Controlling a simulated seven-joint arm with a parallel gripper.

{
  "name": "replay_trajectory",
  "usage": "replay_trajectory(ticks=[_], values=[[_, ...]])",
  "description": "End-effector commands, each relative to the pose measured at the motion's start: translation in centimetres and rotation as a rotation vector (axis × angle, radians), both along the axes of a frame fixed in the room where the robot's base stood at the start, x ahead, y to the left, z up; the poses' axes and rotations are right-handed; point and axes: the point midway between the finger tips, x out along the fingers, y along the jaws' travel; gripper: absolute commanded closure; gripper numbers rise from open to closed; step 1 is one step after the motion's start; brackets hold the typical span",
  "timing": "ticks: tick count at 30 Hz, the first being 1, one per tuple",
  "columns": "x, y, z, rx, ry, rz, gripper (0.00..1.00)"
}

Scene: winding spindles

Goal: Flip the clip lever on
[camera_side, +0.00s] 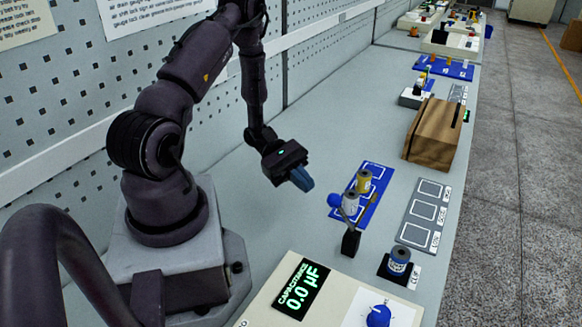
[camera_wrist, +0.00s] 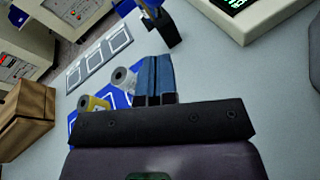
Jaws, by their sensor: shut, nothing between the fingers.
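A black post (camera_side: 350,243) stands on the bench in front of the blue mat, with a thin lever rising from it to a blue ball knob (camera_side: 334,200). Part of the black post (camera_wrist: 172,38) shows at the top of the wrist view. A blue spool (camera_side: 398,262) sits on a black pad (camera_side: 384,270) beside a small white label, which seems to read CLIP. My gripper (camera_side: 303,181) is shut and empty above the bench, left of the knob and apart from it. Its blue fingers (camera_wrist: 155,78) are together in the wrist view.
A blue mat (camera_side: 372,213) holds a yellow spool (camera_side: 363,182) and a grey-white spool (camera_side: 350,203). A grey tray (camera_side: 414,236) with outlined squares lies right of it. A wooden block (camera_side: 432,132) stands farther back.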

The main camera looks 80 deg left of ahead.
Motion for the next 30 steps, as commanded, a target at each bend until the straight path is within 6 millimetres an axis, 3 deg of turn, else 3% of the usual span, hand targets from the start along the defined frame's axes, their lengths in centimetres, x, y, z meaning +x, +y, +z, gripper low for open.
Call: replay_trajectory(ticks=[3, 10, 30], values=[[1.0, -2.2, -0.6, -0.003, 0.001, -0.004, 1.00], [1.6, -4.6, 1.2, 0.001, -0.002, -0.002, 1.00], [1.9, -5.3, 1.7, 0.020, 0.014, -0.001, 1.00]])
